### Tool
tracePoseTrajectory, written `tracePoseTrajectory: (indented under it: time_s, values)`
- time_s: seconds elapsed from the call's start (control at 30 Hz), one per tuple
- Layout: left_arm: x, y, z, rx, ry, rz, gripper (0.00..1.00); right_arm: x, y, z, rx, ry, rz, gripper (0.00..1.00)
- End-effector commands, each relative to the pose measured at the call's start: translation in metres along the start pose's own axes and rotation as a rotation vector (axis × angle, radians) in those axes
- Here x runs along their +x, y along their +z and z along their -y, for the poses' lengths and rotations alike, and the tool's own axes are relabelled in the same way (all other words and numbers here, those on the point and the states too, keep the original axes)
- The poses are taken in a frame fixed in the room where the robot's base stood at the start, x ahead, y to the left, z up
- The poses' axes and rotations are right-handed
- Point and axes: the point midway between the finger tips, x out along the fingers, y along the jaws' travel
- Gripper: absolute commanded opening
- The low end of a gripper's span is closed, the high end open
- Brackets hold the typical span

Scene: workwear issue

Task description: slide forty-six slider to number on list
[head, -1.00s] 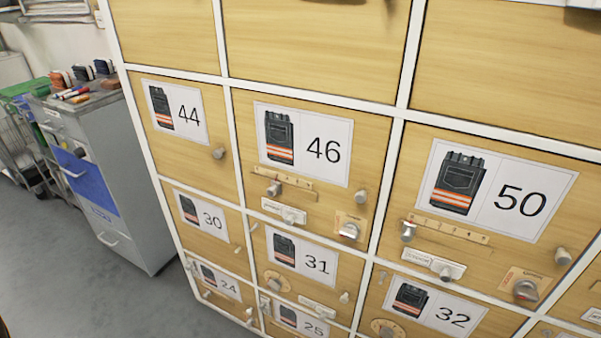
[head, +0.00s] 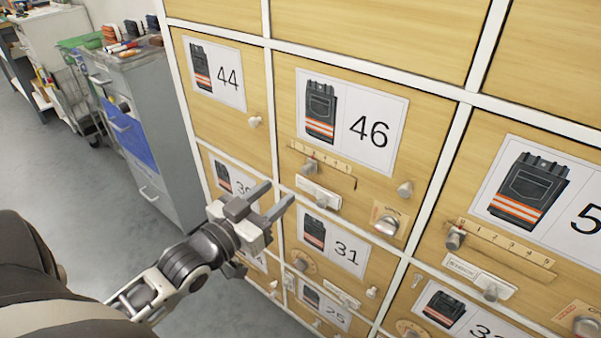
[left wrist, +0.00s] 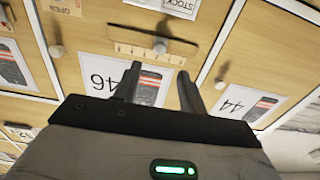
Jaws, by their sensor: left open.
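The slider knob (head: 311,166) of locker 46 is a small metal knob on a wooden scale strip (head: 340,176) with small numbers, below the 46 picture card (head: 352,122). It sits left of the strip's middle; its exact number is too small to read. My left gripper (head: 279,194) is open and empty, in front of the lockers, below and left of the slider. In the upside-down left wrist view, the knob (left wrist: 159,47) shows beyond and between the open fingertips (left wrist: 159,72), apart from them. No list is recognisable. My right gripper is out of view.
Below the strip is a white sliding label with a knob (head: 320,198); a round knob (head: 405,188) and a dial (head: 387,222) are at right. Locker 50's slider (head: 455,238) stands further right. A grey cabinet (head: 150,125) stands left, with open floor before it.

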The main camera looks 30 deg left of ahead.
Motion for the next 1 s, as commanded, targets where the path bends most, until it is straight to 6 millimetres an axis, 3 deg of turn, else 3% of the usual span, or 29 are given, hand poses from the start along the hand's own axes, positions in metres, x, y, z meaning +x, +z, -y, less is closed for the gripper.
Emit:
tracePoseTrajectory:
  time_s: [0.2, 0.4, 0.83, 0.87, 1.0]
  values:
    - [0.047, -0.001, 0.0, 0.0, 0.0, -0.003, 0.42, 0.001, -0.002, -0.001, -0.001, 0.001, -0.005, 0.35]
    - [0.076, 0.0, 0.0, 0.0, 0.0, 0.0, 0.42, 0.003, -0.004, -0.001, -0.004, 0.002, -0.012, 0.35]
    - [0.086, 0.001, -0.001, 0.0, 0.001, 0.002, 0.42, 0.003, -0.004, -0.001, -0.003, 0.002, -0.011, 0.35]
    - [0.086, 0.001, -0.001, 0.0, 0.001, 0.002, 0.39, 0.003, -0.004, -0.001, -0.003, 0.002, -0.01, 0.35]
    - [0.086, 0.001, -0.001, 0.0, 0.0, 0.002, 0.0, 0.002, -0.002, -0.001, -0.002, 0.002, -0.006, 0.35]
